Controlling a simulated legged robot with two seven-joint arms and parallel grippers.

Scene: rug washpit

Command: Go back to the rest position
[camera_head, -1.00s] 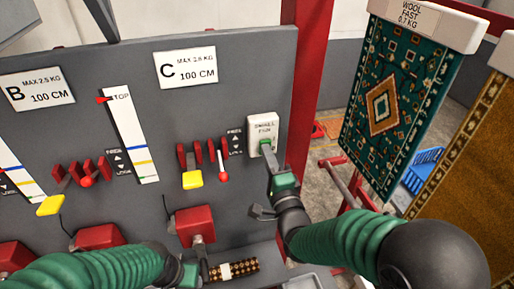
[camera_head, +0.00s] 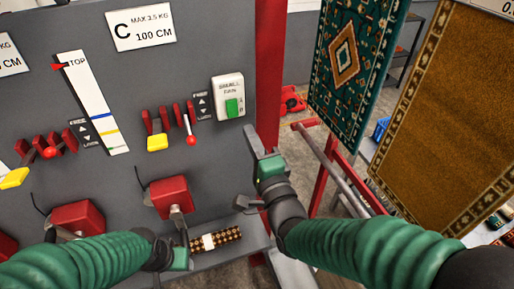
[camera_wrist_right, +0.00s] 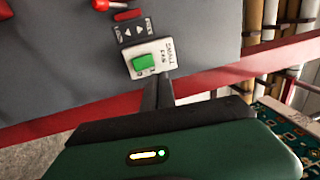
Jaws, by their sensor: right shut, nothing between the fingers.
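The switch plate (camera_head: 228,96) with its green rocker (camera_head: 232,107) is on the grey panel; it reads something like "small fan". It also shows in the right wrist view (camera_wrist_right: 148,58). My right gripper (camera_head: 254,138) is shut and empty, below and right of the switch plate and apart from it, in front of the red post. Its fingers (camera_wrist_right: 158,92) show thin and together in the wrist view. My left gripper (camera_head: 182,244) is low at the panel, beside a patterned roll with a white band (camera_head: 217,240). Its fingers are too small to read, and whether it touches the roll is unclear.
Grey panel (camera_head: 215,45) carries red levers, yellow and red knobs, and red boxes (camera_head: 172,196). A red post (camera_head: 269,60) stands right of it. Hanging rugs, green (camera_head: 345,65) and brown (camera_head: 450,110), and a red rail frame (camera_head: 325,165) are on the right.

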